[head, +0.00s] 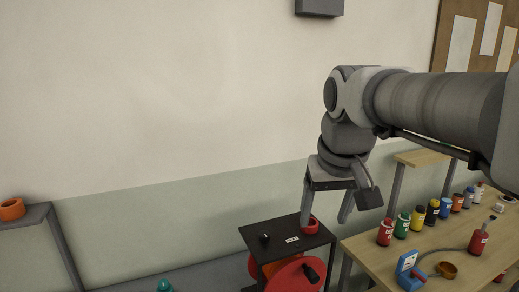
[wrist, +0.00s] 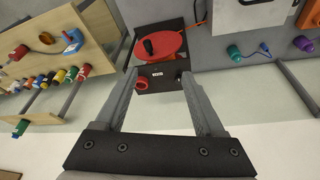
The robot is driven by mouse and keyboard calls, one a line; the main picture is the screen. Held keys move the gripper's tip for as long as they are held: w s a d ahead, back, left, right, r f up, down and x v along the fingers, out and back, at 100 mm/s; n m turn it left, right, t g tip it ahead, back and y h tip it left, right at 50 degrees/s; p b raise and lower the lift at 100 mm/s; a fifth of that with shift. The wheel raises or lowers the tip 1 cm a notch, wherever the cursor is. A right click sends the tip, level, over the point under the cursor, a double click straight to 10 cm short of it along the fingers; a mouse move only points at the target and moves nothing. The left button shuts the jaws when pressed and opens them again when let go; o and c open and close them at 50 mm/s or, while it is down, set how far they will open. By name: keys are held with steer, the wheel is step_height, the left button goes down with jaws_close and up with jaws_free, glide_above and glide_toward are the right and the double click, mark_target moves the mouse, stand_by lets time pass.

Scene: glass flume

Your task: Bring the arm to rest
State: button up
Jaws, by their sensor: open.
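My gripper (head: 325,222) is open, pointing down over a small black stand (head: 265,228) at the end of my bent arm. In the wrist view the spread fingers (wrist: 158,75) have nothing held between them. A red ring-shaped piece (head: 311,226) sits on the stand's top. The left fingertip overlaps it in the head view; I cannot tell whether they touch. The ring also shows beside the left fingertip in the wrist view (wrist: 141,85).
A red disc (head: 290,279) with a black handle is in the stand. A wooden bench (head: 440,245) at right holds several coloured bottles and a blue device (head: 409,272). A grey shelf (head: 28,217) at far left bears an orange ring (head: 11,209). The wall's left is clear.

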steer(key=s+d+f+t+b, duration=0.1)
steer(key=s+d+f, duration=0.1)
steer(key=s+f, duration=0.8)
steer(key=s, duration=0.3)
steer(key=shift+d+m+t, duration=0.4)
